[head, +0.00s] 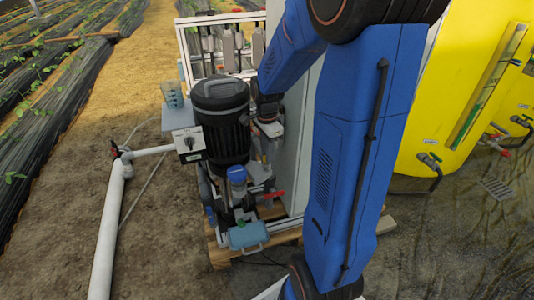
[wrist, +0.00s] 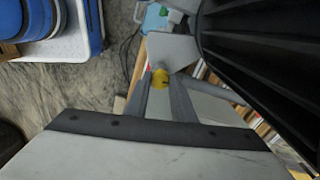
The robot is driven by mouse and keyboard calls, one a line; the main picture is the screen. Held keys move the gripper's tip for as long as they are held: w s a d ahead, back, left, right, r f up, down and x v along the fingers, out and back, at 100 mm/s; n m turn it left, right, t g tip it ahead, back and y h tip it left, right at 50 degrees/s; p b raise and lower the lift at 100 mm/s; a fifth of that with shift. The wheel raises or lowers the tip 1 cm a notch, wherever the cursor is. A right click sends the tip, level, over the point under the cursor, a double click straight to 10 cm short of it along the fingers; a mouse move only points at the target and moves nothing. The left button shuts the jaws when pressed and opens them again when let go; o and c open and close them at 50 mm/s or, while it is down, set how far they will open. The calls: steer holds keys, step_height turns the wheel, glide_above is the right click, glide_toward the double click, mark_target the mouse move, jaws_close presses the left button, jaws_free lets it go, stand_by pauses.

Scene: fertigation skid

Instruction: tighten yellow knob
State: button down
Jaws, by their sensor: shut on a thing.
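A pale grey plate or bracket sits just beyond the knob. In the head view, my gripper (head: 268,131) is small and reaches down just right of the black motor. The knob cannot be made out there.
The black motor (head: 222,118) stands close left of my gripper, and its ribbed body (wrist: 265,60) fills the right of the wrist view. A grey switch box (head: 189,143), a red-handled valve (head: 272,194) and a light-blue box (head: 248,236) are near. A yellow tank (head: 440,110) stands right.

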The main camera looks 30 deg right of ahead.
steer(key=shift+m, duration=1)
steer(key=c, duration=1.5)
jaws_free()
step_height(320, 180, up, 18)
steer(key=shift+f, duration=0.25)
